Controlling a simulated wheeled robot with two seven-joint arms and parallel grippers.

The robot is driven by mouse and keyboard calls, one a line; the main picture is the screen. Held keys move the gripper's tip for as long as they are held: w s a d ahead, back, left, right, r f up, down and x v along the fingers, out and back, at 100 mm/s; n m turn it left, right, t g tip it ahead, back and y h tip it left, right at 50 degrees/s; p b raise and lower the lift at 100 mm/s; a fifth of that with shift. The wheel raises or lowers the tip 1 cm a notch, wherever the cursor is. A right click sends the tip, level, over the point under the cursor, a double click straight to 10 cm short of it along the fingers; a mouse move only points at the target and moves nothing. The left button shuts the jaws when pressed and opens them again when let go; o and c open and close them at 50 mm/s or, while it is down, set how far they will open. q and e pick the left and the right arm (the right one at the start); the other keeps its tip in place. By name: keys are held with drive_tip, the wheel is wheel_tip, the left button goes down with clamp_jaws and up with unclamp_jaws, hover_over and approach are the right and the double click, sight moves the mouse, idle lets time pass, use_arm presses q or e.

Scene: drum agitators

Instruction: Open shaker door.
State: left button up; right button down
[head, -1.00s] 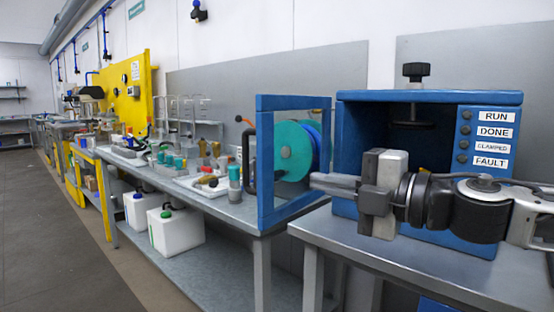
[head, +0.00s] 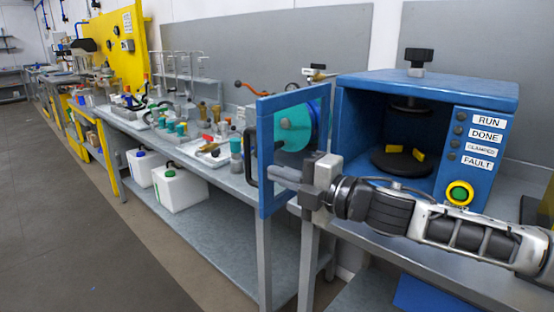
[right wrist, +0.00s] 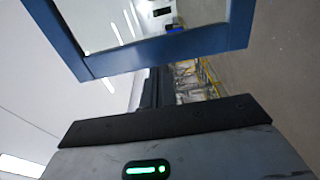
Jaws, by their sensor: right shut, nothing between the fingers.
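The blue shaker (head: 428,80) stands on a bench at the right. Its blue-framed door (head: 264,200) stands swung out to the left, and the inside shows a dark round plate with yellow pieces. A dark handle (head: 250,160) is on the door's left edge. My right gripper (head: 278,173) is shut and empty. Its fingers reach across the door frame near the handle; I cannot tell whether they touch it. In the right wrist view the door frame (right wrist: 150,50) crosses just beyond the gripper body. My left gripper is not in view.
A teal drum (head: 295,135) shows through the door frame. A long grey bench (head: 215,185) with bottles and tools runs away to the left. White canisters (head: 180,188) stand on its lower shelf. The floor at the left is clear.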

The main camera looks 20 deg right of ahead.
drive_tip(key=shift+w+a, duration=0.3)
drive_tip(key=shift+w, duration=0.2)
